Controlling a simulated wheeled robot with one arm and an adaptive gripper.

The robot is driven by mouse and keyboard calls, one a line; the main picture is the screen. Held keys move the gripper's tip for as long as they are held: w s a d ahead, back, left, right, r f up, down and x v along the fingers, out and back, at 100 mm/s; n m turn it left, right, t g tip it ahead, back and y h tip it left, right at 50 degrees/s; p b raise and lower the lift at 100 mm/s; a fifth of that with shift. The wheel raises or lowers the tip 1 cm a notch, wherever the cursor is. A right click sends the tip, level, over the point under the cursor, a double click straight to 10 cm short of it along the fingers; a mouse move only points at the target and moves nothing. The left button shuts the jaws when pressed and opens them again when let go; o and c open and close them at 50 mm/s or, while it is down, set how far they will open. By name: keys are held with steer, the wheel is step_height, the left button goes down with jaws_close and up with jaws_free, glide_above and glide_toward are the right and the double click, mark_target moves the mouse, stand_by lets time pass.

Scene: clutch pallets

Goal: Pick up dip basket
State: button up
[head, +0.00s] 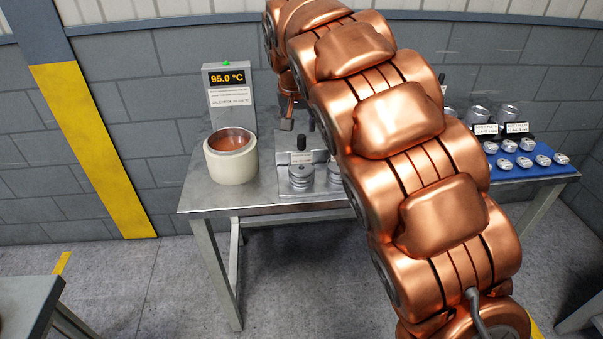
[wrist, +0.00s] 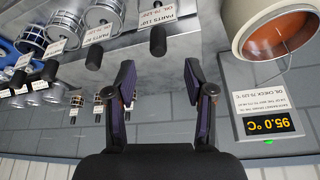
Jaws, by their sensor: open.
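My gripper (wrist: 160,86) is open and empty in the wrist view, its two dark fingers apart over the grey steel surface. In the head view part of it (head: 287,123) shows beside my arm, above the table.
A pale round pot (head: 231,168) with a copper-coloured inside stands left on the steel table (head: 207,197). A display reading 95.0 °C (head: 227,79) stands behind it. A blue mat (head: 535,169) with several metal parts lies at right. My arm hides the table's middle.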

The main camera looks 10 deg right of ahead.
mark_target(301, 137)
steer(key=shift+p+x, duration=1.3)
steer(key=shift+x, duration=2.65)
steer(key=shift+d, duration=0.15)
steer(key=shift+c, duration=0.4)
jaws_close()
steer(key=shift+r, duration=0.1)
